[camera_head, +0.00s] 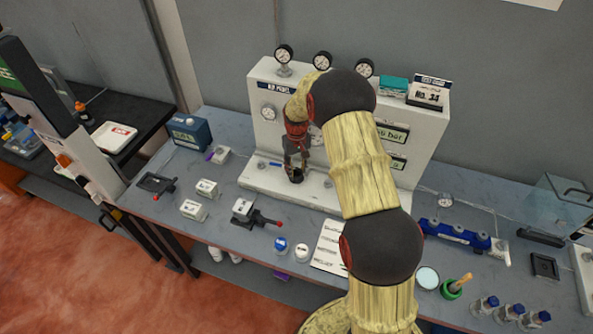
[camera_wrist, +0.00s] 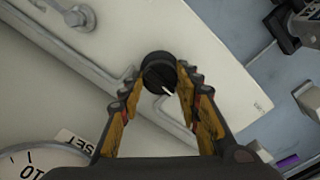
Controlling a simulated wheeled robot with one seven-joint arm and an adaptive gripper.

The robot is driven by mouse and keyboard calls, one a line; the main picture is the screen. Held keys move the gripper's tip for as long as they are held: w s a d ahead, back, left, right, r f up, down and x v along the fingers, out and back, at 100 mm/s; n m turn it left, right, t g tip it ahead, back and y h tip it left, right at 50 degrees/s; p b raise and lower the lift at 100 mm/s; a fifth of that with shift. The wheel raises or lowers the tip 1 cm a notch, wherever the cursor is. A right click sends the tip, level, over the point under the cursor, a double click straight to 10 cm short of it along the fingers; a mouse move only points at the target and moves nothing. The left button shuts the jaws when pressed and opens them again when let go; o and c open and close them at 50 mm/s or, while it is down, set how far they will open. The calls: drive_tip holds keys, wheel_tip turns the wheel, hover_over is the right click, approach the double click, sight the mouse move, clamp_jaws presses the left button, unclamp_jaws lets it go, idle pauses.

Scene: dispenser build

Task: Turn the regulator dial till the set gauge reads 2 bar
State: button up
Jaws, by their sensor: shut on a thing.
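The regulator dial (camera_wrist: 158,70) is a round black knob with a white pointer line, seen between my fingertips in the wrist view. My gripper (camera_wrist: 159,82) is shut on it, one yellow-padded finger at each side. In the head view, my gripper (camera_head: 296,173) points down at the foot of the white panel (camera_head: 262,75), and the dark dial shows only in part. The set gauge (camera_wrist: 30,165), beside a SET label, is cut off at the lower left of the wrist view. Its 10 mark shows, but no needle, so I cannot read it.
Several round gauges stand along the panel's top, and another gauge (camera_head: 268,112) is on its face. A display (camera_head: 393,134) ending in "bar" is partly hidden by my arm. A blue manifold (camera_head: 455,236) lies right. Small boxes and tools lie on the bench at left.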

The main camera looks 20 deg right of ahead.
sight(296, 169)
drive_tip(key=shift+m, duration=1.9)
drive_tip(key=shift+b, duration=0.3)
drive_tip(key=o, duration=1)
drive_tip(key=shift+o, duration=0.8)
wheel_tip(296, 169, up, 12)
